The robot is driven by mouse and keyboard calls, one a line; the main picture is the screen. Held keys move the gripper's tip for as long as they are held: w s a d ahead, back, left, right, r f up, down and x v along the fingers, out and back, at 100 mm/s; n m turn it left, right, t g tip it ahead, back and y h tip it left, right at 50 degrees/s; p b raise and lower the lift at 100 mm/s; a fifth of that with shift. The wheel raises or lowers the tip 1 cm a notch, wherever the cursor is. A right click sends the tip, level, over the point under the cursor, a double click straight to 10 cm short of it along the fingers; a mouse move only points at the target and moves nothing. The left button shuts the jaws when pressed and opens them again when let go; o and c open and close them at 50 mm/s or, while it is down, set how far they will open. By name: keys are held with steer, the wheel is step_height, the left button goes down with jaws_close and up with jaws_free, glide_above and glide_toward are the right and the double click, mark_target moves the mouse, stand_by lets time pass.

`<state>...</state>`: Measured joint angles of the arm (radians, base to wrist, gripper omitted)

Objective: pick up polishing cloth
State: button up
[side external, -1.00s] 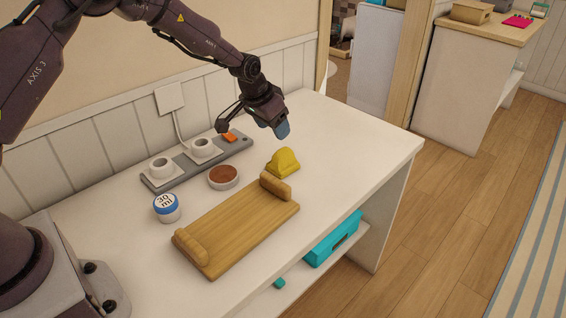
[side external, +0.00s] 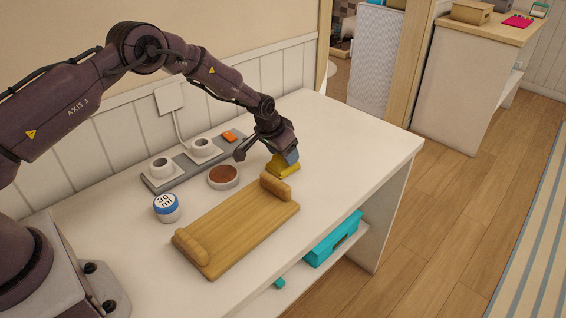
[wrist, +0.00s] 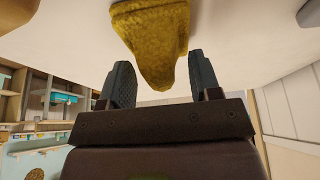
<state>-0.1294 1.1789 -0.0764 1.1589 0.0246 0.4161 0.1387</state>
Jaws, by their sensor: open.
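The polishing cloth looks like the yellow folded cloth (side external: 283,169) on the white tabletop, just behind the wooden stand. In the wrist view the yellow cloth (wrist: 152,40) fills the top middle, with a narrow peak pointing toward the space between my fingers. My gripper (side external: 289,158) is right over the cloth, its fingertips at the cloth's upper part. In the wrist view my gripper (wrist: 160,82) is open, one finger on each side of the cloth's peak. The gripper hides the top of the cloth in the side view. I cannot tell whether a finger touches it.
A wooden stand with raised ends (side external: 238,226) lies close in front of the cloth. A round brown-topped dish (side external: 223,177), a blue-lidded jar (side external: 166,207) and a grey tray (side external: 172,178) with two white cups stand to the left. The tabletop (side external: 350,140) to the right is clear.

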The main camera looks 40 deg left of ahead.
steer(key=c, duration=1)
steer(key=shift+r, duration=0.1)
steer(key=shift+r, duration=0.25)
step_height(320, 180, up, 2)
steer(key=shift+r, duration=0.1)
steer(key=s+d+r, duration=0.1)
steer(key=s+r, duration=0.9)
steer(key=s, duration=0.4)
